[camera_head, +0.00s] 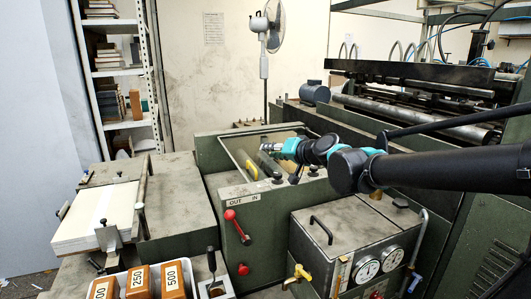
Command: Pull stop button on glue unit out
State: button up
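A green box with a worn grey top (343,222), two round dial gauges (367,268) and a brass tap (297,274) stands at the lower right; it looks like the glue unit. A small red part (377,295) shows on its front, cut by the bottom frame edge; I cannot tell if it is the stop button or whether it is pressed. A red knob (243,269) sits on the neighbouring green machine panel. My gripper (266,147) is over the open green trough, pointing left, well above and behind the box. Its fingers are too small to read.
A red-knobbed lever (232,216) sticks out below the OUT/IN label. A black handle (321,229) rises from the box top. Rollers (420,118) are behind my arm. A board stack (95,220) and numbered orange blocks (138,281) stand at left.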

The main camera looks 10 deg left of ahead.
aim_at(243, 270)
jog(key=k+l, duration=0.2)
jog(key=l, duration=0.2)
jog(key=k+l, duration=0.2)
jog(key=l, duration=0.2)
jog(key=k+l, duration=0.25)
jog(key=l, duration=0.1)
